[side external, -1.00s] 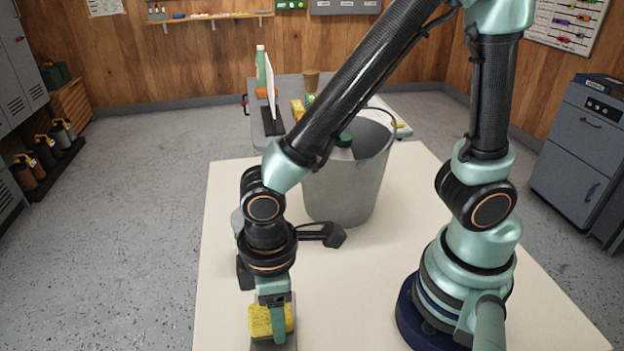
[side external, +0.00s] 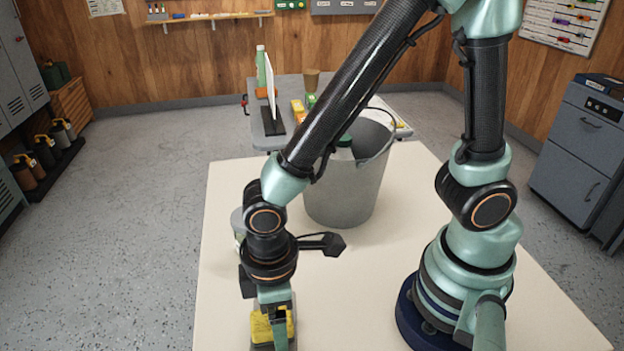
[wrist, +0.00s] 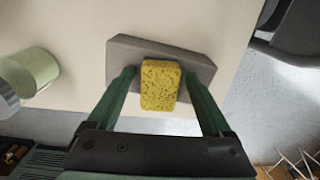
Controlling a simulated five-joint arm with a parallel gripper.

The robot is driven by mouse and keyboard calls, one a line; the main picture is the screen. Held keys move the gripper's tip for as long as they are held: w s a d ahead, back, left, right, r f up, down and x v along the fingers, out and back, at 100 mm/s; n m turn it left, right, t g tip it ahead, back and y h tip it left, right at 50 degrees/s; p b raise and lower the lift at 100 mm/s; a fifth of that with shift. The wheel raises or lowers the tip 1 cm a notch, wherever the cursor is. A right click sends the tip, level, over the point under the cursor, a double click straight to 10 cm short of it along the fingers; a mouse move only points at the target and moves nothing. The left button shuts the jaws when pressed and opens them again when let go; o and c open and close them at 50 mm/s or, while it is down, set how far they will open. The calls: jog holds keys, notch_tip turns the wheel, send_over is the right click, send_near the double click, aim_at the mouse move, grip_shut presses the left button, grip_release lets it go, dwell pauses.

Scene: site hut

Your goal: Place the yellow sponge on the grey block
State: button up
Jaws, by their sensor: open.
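The yellow sponge (wrist: 160,85) stands between the two fingers of my gripper (wrist: 160,76) in the wrist view. The fingers are apart, with a gap on each side of the sponge. The grey block (wrist: 120,50) lies on the table behind and under the sponge. The sponge appears to rest on it, though its underside is hidden. In the side view, the sponge (side external: 261,328) is partly covered by a finger of my gripper (side external: 279,332), and only edges of the grey block (side external: 262,347) show around it.
A grey bucket (side external: 340,190) with a bottle in it stands farther back on the cream table (side external: 400,240). A pale green cylindrical container (wrist: 36,68) is at the left in the wrist view. The table's middle, right of my gripper, is clear.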

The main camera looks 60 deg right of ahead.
notch_tip(320, 180, up, 12)
jog(key=w+d+r+m+t, duration=0.2)
jog(key=w+d+r+m, duration=0.1)
jog(key=d, duration=0.7)
jog(key=w+d+r+m+t, duration=0.3)
jog(key=d+m, duration=0.3)
jog(key=d, duration=0.4)
jog(key=shift+w+r+t, duration=0.3)
jog(key=shift+w+r, duration=0.05)
jog(key=shift+w, duration=0.25)
